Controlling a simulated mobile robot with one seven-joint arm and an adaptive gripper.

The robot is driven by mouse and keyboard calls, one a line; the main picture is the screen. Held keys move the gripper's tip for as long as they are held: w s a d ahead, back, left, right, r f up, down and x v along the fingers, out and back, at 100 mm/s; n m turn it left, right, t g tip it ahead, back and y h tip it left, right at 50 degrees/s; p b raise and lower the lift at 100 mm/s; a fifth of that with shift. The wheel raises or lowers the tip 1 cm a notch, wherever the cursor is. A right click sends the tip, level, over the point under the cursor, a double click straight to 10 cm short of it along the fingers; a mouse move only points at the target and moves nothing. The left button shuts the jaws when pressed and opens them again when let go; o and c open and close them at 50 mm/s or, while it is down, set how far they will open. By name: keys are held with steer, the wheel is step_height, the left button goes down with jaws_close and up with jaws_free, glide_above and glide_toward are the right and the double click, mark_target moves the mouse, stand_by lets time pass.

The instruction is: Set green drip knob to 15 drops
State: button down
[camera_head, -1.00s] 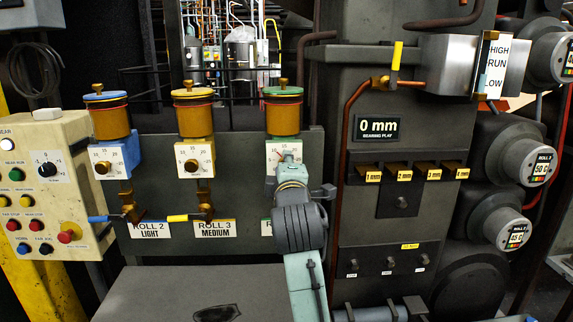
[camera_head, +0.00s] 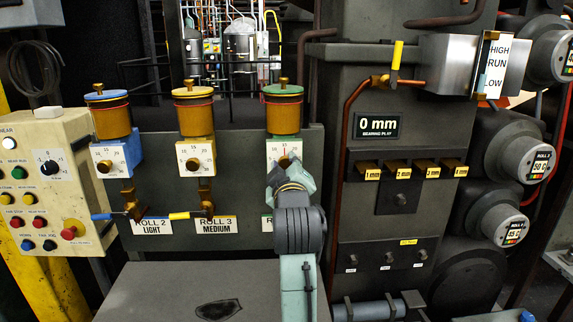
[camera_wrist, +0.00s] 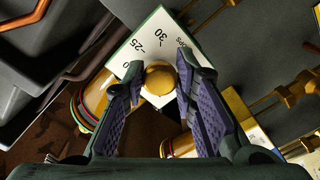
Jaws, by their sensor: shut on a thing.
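The green drip oiler (camera_head: 283,118) stands rightmost of three on the grey panel, with an amber cup and green lid band. The plate (camera_wrist: 150,47) there shows 25, 30 and part of the word DROPS. I cannot tell the knob's setting.
The blue oiler (camera_head: 110,118) and yellow oiler (camera_head: 194,118) stand to the left, with their own dials and valve handles. A button box (camera_head: 60,170) is at far left. A grey column (camera_head: 345,200) with numbered blocks rises close to the right of my arm.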

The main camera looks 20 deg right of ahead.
stand_by(0.5)
steer(key=c, duration=1.3)
jaws_free()
steer(key=v, duration=0.7)
steer(key=shift+s+a, duration=0.1)
steer(key=shift+s, duration=0.2)
